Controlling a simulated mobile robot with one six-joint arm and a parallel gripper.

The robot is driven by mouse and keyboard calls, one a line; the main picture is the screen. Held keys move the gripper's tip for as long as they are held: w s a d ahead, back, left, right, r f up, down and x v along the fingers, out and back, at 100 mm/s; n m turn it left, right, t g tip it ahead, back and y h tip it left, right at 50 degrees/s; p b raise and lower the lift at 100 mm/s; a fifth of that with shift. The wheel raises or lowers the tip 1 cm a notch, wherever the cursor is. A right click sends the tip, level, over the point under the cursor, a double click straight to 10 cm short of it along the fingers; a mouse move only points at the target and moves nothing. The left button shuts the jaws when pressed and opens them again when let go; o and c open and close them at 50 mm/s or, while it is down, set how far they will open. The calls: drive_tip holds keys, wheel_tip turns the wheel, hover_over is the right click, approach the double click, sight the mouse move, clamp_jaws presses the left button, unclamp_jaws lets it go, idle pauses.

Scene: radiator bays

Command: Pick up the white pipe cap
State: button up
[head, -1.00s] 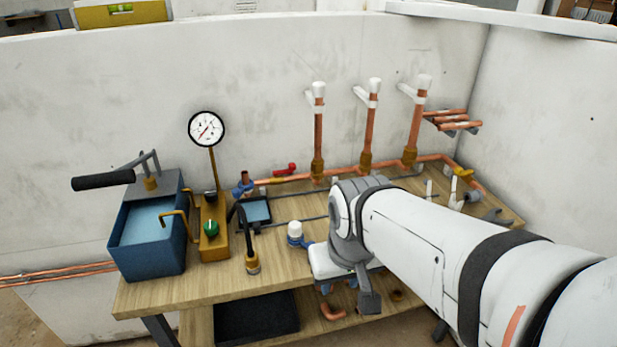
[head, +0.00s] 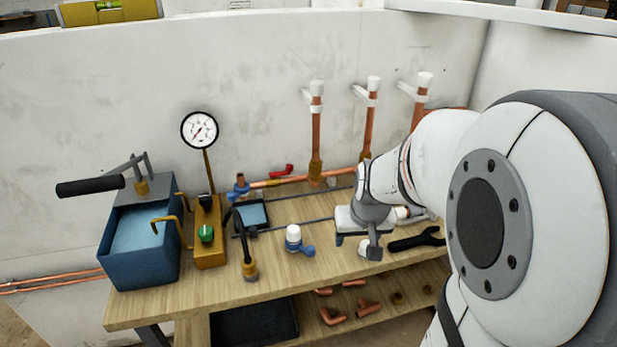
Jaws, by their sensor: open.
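Several white caps show. One white cap (head: 293,232) sits upright with a blue fitting (head: 305,249) at its foot, on the bench left of my gripper. White caps also top three upright copper pipes, such as the left pipe's cap (head: 316,87). A small white round piece (head: 364,249) shows at the bench's front edge, partly behind the grey part of my gripper; I cannot tell whether it is a cap. My gripper (head: 345,241) is open and points down over the bench, right of the blue fitting. Its fingertips are partly hidden, and I see nothing held.
The wooden bench (head: 285,272) carries a blue water box (head: 140,250), a pressure gauge (head: 199,130) and a black wrench (head: 417,240). Copper fittings (head: 332,316) lie on the lower shelf. My arm hides the bench's right end.

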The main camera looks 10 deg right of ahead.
approach(367, 242)
wheel_tip(367, 242, down, 3)
drive_tip(key=shift+m+t+h, duration=0.3)
drive_tip(key=shift+m+h, duration=0.1)
drive_tip(key=x, duration=0.7)
drive_tip(key=shift+w+a+f+b, duration=0.25)
drive_tip(key=shift+w+b, duration=0.05)
drive_tip(key=c, duration=0.9)
